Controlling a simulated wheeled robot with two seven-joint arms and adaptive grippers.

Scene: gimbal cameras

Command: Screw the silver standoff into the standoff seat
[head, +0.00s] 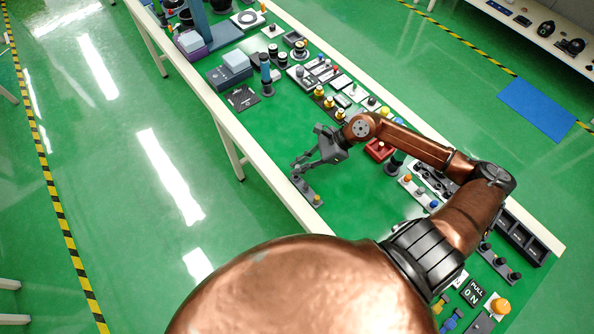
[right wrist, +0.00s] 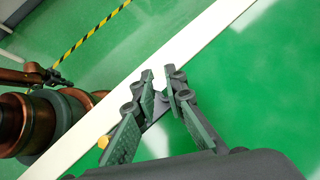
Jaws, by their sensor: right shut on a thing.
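My right gripper (head: 299,168) is low over the left edge of the green worktop in the head view, at the far end of a dark strip-shaped block (head: 308,190). A small gold piece (head: 318,198) stands on the block's near end. My left gripper (right wrist: 58,77) shows small and unclear at left in the right wrist view.
A red block (head: 379,149) stands right of the gripper under my right arm. Rows of small fixtures fill the right side and far end of the table. A dark plate (head: 242,97) lies farther back. The green surface (head: 345,195) beside the strip is clear.

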